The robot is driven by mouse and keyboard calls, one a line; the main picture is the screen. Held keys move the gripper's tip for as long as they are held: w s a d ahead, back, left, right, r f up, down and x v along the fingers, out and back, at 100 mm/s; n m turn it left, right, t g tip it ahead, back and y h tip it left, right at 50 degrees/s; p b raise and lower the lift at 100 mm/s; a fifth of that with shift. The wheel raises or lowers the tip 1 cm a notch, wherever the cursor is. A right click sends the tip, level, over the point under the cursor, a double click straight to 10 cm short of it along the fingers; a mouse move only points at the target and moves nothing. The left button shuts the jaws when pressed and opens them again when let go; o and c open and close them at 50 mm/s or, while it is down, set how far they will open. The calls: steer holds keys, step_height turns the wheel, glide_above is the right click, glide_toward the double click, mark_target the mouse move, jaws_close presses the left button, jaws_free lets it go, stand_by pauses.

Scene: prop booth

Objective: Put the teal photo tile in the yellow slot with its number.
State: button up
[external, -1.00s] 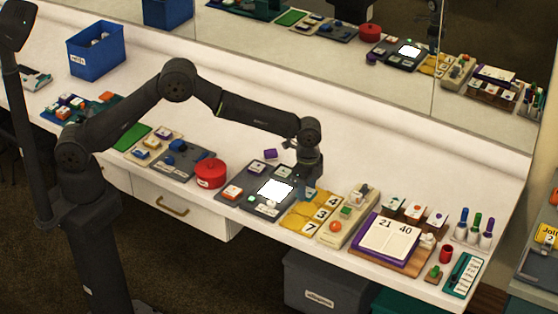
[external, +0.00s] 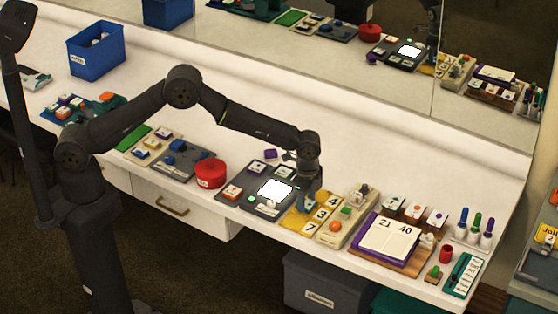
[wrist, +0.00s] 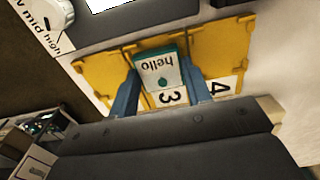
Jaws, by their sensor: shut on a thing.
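The photo tile (wrist: 160,72), white with a teal edge, the word "hello" and a teal dot, is between the two blue fingers of my gripper (wrist: 165,82). My gripper (external: 308,202) is shut on it. The yellow slot tray (wrist: 97,75) is below; it also shows in the external view (external: 291,221). The tile is over the middle of the tray, in line with the label 3 (wrist: 170,97). The label 4 (wrist: 218,88) is to its right. I cannot tell whether the tile touches the tray. The label 7 (external: 309,227) shows in the external view.
A dark panel with a lit white pad (external: 275,189) is left of the tray. A beige box with an orange button (external: 335,226) is close on its right. The counter's front edge is near. A red round tin (external: 210,173) stands farther left.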

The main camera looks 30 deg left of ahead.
steer(key=o, duration=1.1)
step_height(320, 180, up, 17)
steer(key=shift+r, duration=0.2)
steer(key=shift+f, duration=0.1)
step_height(320, 180, down, 17)
steer(key=shift+f, duration=0.1)
steer(key=shift+r, duration=0.5)
